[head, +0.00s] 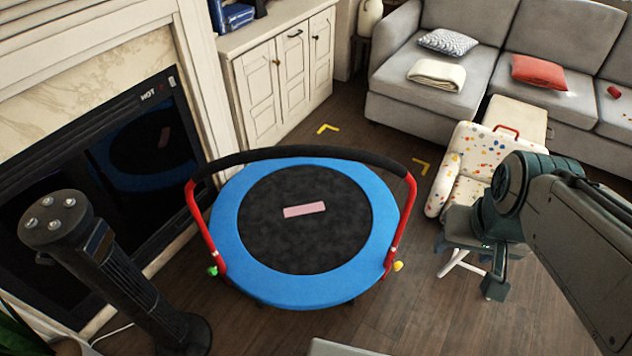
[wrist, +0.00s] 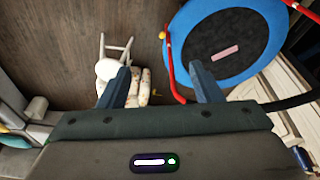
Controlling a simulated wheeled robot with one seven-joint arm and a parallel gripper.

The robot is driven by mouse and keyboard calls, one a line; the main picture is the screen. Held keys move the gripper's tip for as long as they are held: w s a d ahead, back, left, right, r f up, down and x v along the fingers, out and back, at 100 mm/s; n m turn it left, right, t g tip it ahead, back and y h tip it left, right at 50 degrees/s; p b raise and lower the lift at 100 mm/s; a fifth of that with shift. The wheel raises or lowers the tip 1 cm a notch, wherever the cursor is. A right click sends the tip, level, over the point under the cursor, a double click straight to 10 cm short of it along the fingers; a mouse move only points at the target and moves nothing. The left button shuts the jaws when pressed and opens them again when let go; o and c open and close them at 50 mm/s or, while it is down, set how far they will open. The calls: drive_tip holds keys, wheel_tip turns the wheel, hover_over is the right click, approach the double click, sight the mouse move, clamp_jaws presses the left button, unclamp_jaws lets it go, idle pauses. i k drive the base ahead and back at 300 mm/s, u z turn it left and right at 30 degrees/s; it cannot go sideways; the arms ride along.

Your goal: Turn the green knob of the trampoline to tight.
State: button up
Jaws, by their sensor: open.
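The trampoline (head: 232,258) has a blue rim, a black mat and a red handle frame with a black padded bar. It stands on the wood floor in front of the fireplace. The green knob (head: 212,270) is low on the left red post in the head view. A yellow knob (head: 398,266) is low on the right post. In the wrist view the trampoline (wrist: 262,72) is at the upper right, with the yellow knob (wrist: 163,35); I cannot make out the green knob there. My gripper (wrist: 160,85) is open and empty, apart from both knobs.
A black tower heater or fan (head: 110,265) stands left of the trampoline, near the green knob. The fireplace (head: 110,170) is behind it. A spotted child seat (head: 470,165) stands right, before the grey sofa (head: 440,60). A pink strip (head: 304,210) lies on the mat.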

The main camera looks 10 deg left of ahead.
sight(211, 270)
drive_tip(key=u, duration=1.35)
drive_tip(key=k, duration=0.3)
drive_tip(key=u, duration=0.6)
drive_tip(key=i, duration=0.4)
drive_tip(key=z, duration=0.55)
drive_tip(key=k, duration=0.45)
drive_tip(key=u, duration=0.4)
drive_tip(key=i, duration=0.45)
